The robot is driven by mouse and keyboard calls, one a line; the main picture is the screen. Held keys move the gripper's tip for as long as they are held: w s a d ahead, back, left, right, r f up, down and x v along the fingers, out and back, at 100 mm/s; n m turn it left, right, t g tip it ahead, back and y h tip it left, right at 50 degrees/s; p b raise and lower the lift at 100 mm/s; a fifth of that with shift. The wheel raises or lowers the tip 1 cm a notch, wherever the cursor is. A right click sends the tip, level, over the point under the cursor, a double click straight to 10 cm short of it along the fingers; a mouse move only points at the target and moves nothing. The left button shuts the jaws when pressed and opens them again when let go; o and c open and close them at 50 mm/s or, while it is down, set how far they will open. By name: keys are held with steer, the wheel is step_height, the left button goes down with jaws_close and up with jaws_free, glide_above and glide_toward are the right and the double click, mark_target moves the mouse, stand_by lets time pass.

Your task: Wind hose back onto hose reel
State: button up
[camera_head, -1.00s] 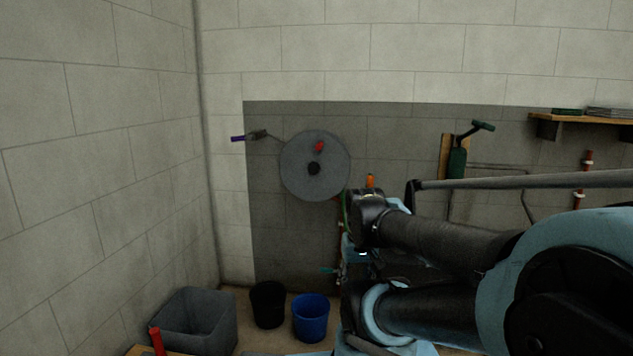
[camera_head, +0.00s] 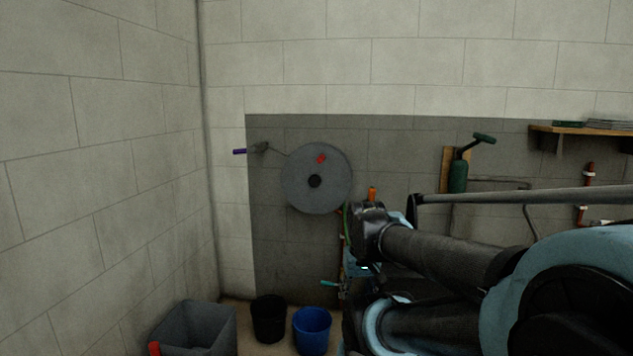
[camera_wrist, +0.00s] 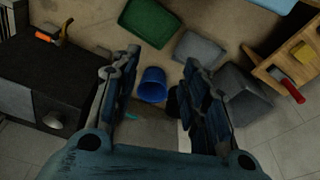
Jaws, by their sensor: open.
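The hose reel (camera_head: 298,185) is a grey round disc on the dark wall panel, with a small red-orange knob (camera_head: 321,159) near its upper rim and a dark hub at its middle. A thin green line, perhaps the hose (camera_head: 347,222), shows beside my arm below the reel's right edge; most of it is hidden. My gripper shows in the wrist view (camera_wrist: 160,100) with its two fingers wide apart and nothing between them. It points down over the floor, with a blue bucket (camera_wrist: 152,85) beyond the fingers. In the head view my arm hides the gripper's surroundings.
A grey bin (camera_head: 195,325), a black bucket (camera_head: 269,318) and the blue bucket (camera_head: 312,328) stand by the wall below the reel. A purple-handled lever (camera_head: 240,152) juts out left of the reel. A wooden shelf (camera_head: 585,130) hangs at right. A green tray (camera_wrist: 150,22) lies on the floor.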

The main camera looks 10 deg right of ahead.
steer(key=shift+o, duration=0.4)
steer(key=w+d+r+n+t+h, duration=0.1)
steer(key=w+d+r+n+h, duration=0.1)
steer(key=w+d+r+n, duration=0.3)
steer(key=w+d+r+n+t+h, duration=0.1)
steer(key=w+r+t+h, duration=0.15)
steer(key=w, duration=0.45)
steer(key=n+t+h, duration=0.3)
steer(key=n+t, duration=0.5)
steer(key=n, duration=0.8)
glide_toward(320, 160)
steer(key=s+d+f, duration=0.2)
steer(key=s+d, duration=0.3)
steer(key=s, duration=0.2)
steer(key=s+d+f, duration=0.3)
steer(key=s+d, duration=0.2)
steer(key=s, duration=0.2)
steer(key=w+a+r+n+t+y, duration=0.2)
steer(key=w+a+n+t+y, duration=0.15)
steer(key=w+a+n, duration=0.6)
steer(key=shift+h, duration=0.3)
steer(key=x, duration=1.7)
steer(key=shift+w+d+r, duration=0.25)
steer(key=shift+w+r, duration=0.05)
steer(key=shift+r, duration=0.05)
steer(key=shift+c, duration=0.5)
jaws_close()
